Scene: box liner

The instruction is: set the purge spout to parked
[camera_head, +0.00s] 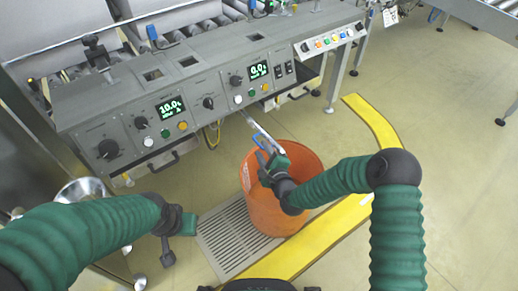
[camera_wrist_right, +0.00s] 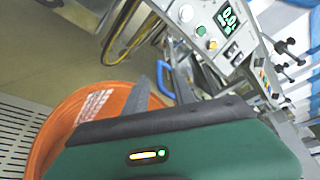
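The purge spout (camera_head: 262,128) looks like a grey metal arm reaching out from under the console's front, over the far rim of an orange bin (camera_head: 258,205). A blue loop handle (camera_head: 258,141) sits near its outer end and also shows in the right wrist view (camera_wrist_right: 162,78). My right gripper (camera_head: 266,158) is over the bin, close to the handle. In the right wrist view its two grey fingers (camera_wrist_right: 164,88) stand apart with the blue handle at the gap; contact cannot be told. My left gripper (camera_head: 180,228) is low at left, away from the spout; its fingers are unclear.
The grey console (camera_head: 205,85) carries knobs, lit displays and coloured buttons above the spout. A floor grate (camera_head: 222,240) lies under and left of the bin. A yellow floor strip (camera_head: 320,240) curves at right. A steel vessel (camera_head: 82,188) stands at far left.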

